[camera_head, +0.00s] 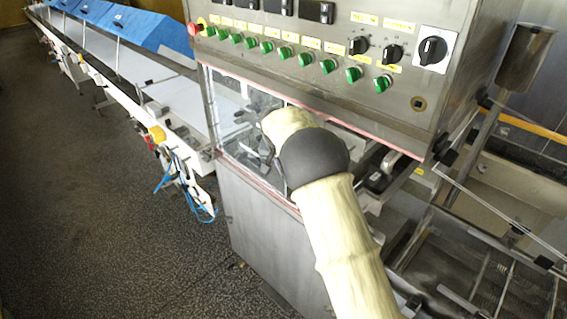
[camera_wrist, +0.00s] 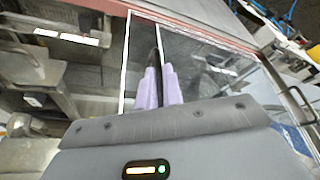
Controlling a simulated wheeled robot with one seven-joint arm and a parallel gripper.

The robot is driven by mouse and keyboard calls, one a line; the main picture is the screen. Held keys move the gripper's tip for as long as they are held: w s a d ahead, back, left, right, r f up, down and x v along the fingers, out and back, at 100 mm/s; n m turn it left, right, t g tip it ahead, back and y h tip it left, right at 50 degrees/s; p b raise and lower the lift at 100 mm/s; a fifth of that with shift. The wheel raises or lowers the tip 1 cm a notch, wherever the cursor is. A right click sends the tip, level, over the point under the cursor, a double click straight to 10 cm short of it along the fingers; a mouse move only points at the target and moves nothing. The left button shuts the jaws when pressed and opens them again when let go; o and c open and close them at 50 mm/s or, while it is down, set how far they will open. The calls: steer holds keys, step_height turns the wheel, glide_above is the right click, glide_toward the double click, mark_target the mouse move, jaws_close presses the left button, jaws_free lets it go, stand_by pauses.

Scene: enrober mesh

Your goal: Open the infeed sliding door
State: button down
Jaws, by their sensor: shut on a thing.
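The infeed sliding door is a clear pane (camera_head: 226,105) in a pink-edged frame below the control panel. In the wrist view the clear pane (camera_wrist: 205,75) lies right of centre, with two thin white upright edges near the middle. My gripper (camera_wrist: 159,72) has its two pale purple fingers close together at these edges. They are shut on a narrow dark handle (camera_wrist: 157,58), only partly visible between them. In the head view my gripper (camera_head: 255,128) is at the pane, with its fingertips mostly hidden by my wrist. Left of the white edges, machine parts show clearly; I cannot tell how wide the opening is.
A control panel (camera_head: 330,40) with green buttons and black knobs overhangs the door. A white conveyor (camera_head: 150,85) with blue covers (camera_head: 135,25) runs to the back left. Metal mesh and rods (camera_head: 490,270) are at the right. The dark floor (camera_head: 90,200) at left is clear.

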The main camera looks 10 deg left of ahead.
steer(key=shift+w+a+r, duration=0.1)
steer(key=shift+a+r, duration=0.15)
steer(key=c, duration=1.5)
jaws_free()
steer(key=shift+w+f, duration=0.1)
steer(key=shift+c, duration=0.2)
steer(key=shift+d, duration=0.1)
steer(key=b+v, duration=0.4)
steer(key=v, duration=1.3)
steer(key=shift+s, duration=0.25)
steer(key=shift+d, duration=0.15)
